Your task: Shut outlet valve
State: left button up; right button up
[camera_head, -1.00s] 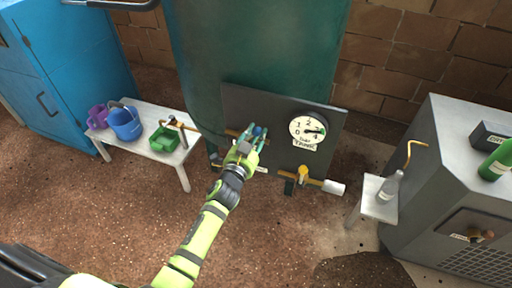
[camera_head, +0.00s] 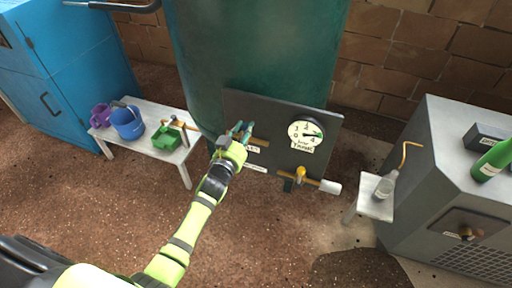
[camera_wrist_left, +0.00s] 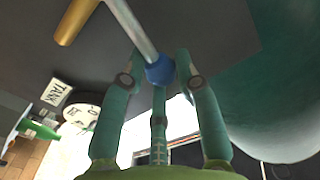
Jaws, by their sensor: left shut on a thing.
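A metal lever (camera_wrist_left: 128,22) with a blue ball knob (camera_wrist_left: 159,71) shows in the left wrist view. The fingers of my left gripper (camera_wrist_left: 160,82) are closed around the knob. In the head view my left gripper (camera_head: 241,131) is at the left part of the dark panel (camera_head: 265,113), and its fingers hide the knob. A brass pipe (camera_head: 261,142) shows just right of the fingers. Lower right on the panel is a yellow-handled valve (camera_head: 300,173) on a brass pipe with a white end (camera_head: 330,187). I cannot read which valve is the outlet. My right gripper is out of view.
A round gauge (camera_head: 305,133) is on the panel, before the green tank (camera_head: 260,50). A white bench (camera_head: 180,157) with a blue bucket (camera_head: 127,122) and green tray (camera_head: 166,139) stands left. A small stand (camera_head: 369,205) with a bottle (camera_head: 386,185) and a grey cabinet (camera_head: 435,150) stand right.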

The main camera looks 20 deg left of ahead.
pick_arm(q)
jog(key=shift+a+r, duration=0.15)
jog(key=shift+r, duration=0.1)
jog(key=a+n+p, duration=0.1)
jog(key=a+n, duration=0.1)
jog(key=shift+w+r+n, duration=0.1)
jog(key=shift+n, duration=0.3)
jog(key=o, duration=0.9)
jog(key=shift+c, duration=0.2)
jog(key=shift+d, duration=0.1)
